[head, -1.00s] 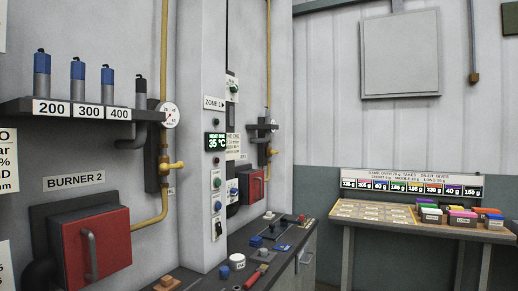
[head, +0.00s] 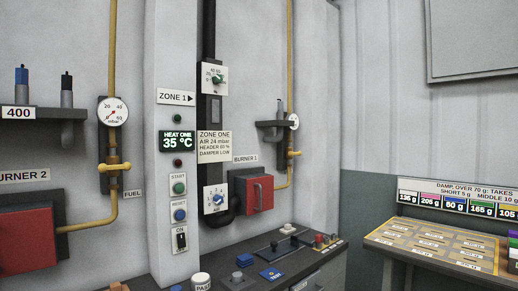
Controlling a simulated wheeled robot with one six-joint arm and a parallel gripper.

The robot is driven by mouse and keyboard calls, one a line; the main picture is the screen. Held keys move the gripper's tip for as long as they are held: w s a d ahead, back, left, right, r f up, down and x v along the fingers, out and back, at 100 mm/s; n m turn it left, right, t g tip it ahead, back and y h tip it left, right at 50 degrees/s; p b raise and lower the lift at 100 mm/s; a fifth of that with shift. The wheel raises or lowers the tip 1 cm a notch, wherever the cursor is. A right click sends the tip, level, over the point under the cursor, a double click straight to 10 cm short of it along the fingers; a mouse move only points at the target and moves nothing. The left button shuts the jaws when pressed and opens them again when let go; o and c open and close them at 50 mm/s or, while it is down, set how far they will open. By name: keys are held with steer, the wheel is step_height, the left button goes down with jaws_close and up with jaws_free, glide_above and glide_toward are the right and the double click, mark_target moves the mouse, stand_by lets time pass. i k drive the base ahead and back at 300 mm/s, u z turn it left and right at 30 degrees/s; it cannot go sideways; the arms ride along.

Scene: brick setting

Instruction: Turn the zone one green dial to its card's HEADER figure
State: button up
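The zone one green dial (head: 218,80) sits on a white plate on the dark vertical pipe, right of the ZONE 1 sign (head: 176,97). Its plate has small figures around the top; 20, 40 and 60 seem to show. Its exact setting is too small to tell. The zone one card (head: 214,143) is below it and appears to read AIR 24 mbar, HEADER 60 %, DAMPER LOW. A blue dial (head: 217,199) on another white plate is lower on the same pipe. My gripper is not in view.
A dark bench (head: 150,276) with several small items runs below the dials. The red burner 1 door (head: 260,193) is right of the blue dial. The HEAT ONE display (head: 177,142) reads 35 °C.

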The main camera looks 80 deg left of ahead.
mark_target(217, 79)
steer(key=i, duration=0.65)
steer(key=u, duration=2.55)
steer(key=i, duration=1.85)
steer(key=u, duration=0.6)
